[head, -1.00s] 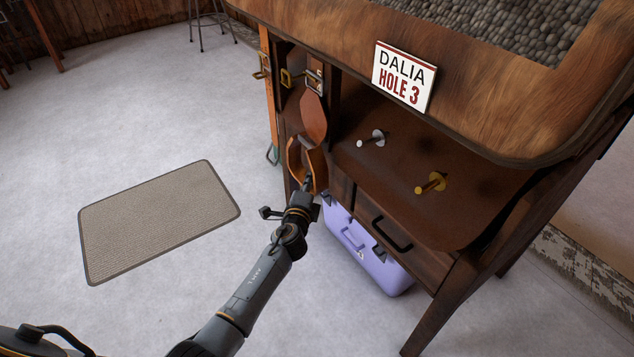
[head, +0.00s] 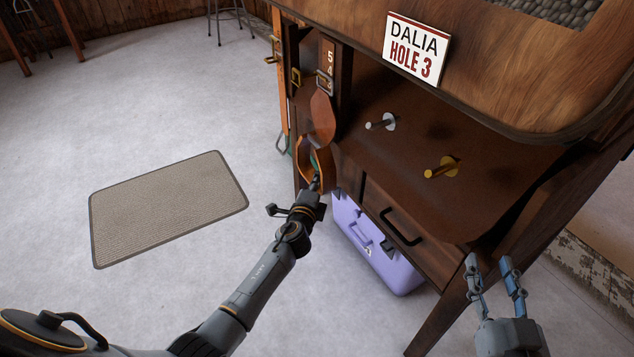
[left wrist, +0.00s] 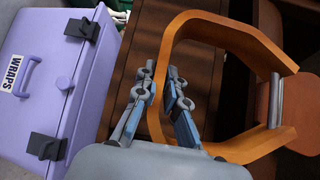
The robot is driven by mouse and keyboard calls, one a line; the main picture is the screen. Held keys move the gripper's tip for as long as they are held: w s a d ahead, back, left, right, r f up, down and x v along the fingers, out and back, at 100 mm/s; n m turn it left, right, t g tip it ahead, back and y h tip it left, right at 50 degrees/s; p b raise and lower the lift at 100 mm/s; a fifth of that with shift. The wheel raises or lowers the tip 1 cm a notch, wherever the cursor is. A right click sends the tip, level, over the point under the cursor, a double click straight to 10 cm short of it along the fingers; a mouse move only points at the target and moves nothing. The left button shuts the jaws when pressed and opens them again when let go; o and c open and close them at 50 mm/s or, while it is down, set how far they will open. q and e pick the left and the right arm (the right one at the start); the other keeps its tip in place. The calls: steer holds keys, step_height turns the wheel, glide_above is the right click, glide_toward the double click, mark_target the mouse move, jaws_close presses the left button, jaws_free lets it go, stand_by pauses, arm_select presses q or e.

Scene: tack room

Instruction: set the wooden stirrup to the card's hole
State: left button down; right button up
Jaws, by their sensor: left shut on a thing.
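The card (head: 416,48) on the bench's top edge reads "DALIA HOLE 3". The wooden stirrup (head: 304,163) hangs below a brown leather flap (head: 321,115). Above it is a strap with stamped numbers (head: 329,63), 5 and 4 readable, and a metal buckle (head: 325,83) low on the numbers. My left gripper (head: 316,184) is shut on the stirrup's near side. My right gripper (head: 492,262) is open and empty at lower right.
A silver peg (head: 380,123) and a brass peg (head: 442,168) stick out from the bench panel. A drawer with a black handle (head: 400,227) is below. A lilac "WRAPS" box (head: 372,245) stands on the floor. A mat (head: 168,207) lies left on otherwise open floor.

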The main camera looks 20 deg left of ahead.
arm_select(q)
steer(key=c, duration=1.4)
jaws_free()
steer(key=s+d+r, duration=0.1)
steer(key=s, duration=1)
steer(key=shift+s+d+r, duration=0.25)
steer(key=shift+s, duration=0.15)
